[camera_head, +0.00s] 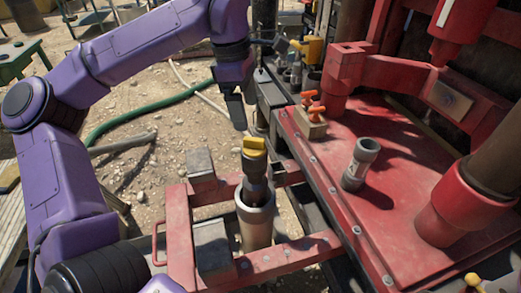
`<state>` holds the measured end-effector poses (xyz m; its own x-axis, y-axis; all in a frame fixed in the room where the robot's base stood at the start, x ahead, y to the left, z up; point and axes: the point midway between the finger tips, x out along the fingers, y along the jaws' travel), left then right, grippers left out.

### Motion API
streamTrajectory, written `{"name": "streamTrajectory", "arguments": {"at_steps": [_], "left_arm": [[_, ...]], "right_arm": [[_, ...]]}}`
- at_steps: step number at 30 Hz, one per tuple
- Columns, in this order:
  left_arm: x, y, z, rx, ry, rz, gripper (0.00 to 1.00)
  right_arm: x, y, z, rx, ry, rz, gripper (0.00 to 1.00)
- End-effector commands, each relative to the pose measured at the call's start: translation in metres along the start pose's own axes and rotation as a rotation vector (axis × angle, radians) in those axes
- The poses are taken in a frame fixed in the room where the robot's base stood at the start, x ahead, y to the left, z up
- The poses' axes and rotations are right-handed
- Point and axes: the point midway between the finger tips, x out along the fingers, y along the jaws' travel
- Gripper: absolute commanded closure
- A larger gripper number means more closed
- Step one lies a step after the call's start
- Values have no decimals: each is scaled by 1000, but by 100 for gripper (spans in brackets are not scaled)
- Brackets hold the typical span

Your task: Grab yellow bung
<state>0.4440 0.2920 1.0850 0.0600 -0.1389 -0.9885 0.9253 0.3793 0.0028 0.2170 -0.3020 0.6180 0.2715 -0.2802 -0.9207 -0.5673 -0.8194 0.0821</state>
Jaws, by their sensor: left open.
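The yellow bung (254,146) sits upright on top of a dark neck piece, which stands in a grey-tan cylinder (256,222) held in a red frame. My left gripper (239,110) is dark, at the end of the purple arm that comes in from the left. It points down above and slightly left of the bung, apart from it. It is open and empty, and one finger is partly hidden by the view angle. My right gripper is not in view.
A red deck (385,215) at the right holds a short grey pipe (360,164) and a small block with orange valve handles (312,115). Grey blocks (211,246) stand on the red frame left of the cylinder. A green hose (150,118) lies on the gravel.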

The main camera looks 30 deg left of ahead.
Motion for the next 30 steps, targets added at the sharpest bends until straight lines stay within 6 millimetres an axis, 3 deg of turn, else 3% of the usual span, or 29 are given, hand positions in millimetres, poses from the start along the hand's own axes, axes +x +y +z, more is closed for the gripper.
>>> {"name": "streamTrajectory", "arguments": {"at_steps": [4,18,26,30], "left_arm": [[30,0,0,4,3,-7,10],[98,5,-1,-1,2,-4,10],[102,5,-1,-2,0,0,10],[102,5,-2,-2,0,-1,56]], "right_arm": [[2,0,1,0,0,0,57],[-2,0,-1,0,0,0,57],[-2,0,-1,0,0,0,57],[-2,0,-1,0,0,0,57]]}}
